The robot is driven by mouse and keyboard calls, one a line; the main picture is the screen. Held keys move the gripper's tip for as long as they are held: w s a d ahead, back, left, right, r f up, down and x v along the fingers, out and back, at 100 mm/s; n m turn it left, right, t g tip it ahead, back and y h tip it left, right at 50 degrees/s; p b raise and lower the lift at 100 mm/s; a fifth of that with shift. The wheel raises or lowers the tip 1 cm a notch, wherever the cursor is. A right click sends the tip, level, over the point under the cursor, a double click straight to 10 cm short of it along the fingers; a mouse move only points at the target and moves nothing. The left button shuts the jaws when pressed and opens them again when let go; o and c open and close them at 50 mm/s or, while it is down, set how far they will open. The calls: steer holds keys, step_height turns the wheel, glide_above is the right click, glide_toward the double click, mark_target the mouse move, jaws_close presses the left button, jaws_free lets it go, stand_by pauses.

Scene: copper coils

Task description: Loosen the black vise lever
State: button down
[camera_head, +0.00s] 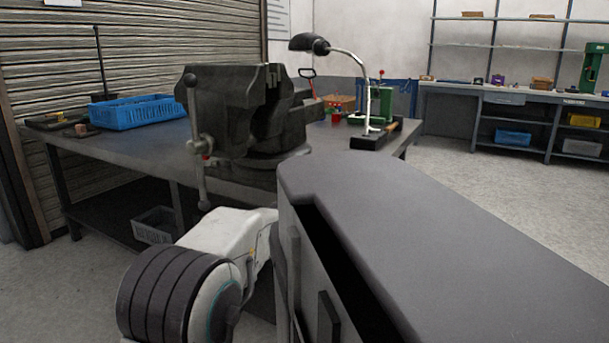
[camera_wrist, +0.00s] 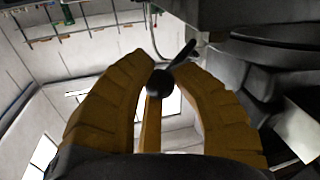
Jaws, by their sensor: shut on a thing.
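The dark vise (camera_head: 235,105) stands at the near edge of the workbench. Its lever (camera_head: 195,115), a thin bar with ball ends, hangs nearly upright on the vise's near side and looks greyish in the head view. The exact contact is partly hidden by the ball. I cannot make out the fingers in the head view.
The workbench (camera_head: 120,150) also holds a blue crate (camera_head: 137,112) left of the vise and a desk lamp (camera_head: 368,100) to its right. A grey bin (camera_head: 154,225) sits below. Shelving and a far bench (camera_head: 450,87) stand at the back right. Floor at right is clear.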

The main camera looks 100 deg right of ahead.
steer(key=shift+s+a, duration=0.1)
steer(key=shift+s, duration=0.15)
steer(key=c, duration=1.4)
jaws_free()
steer(key=o, duration=0.4)
steer(key=shift+w, duration=0.1)
steer(key=shift+v, duration=6)
steer(key=shift+c, duration=0.3)
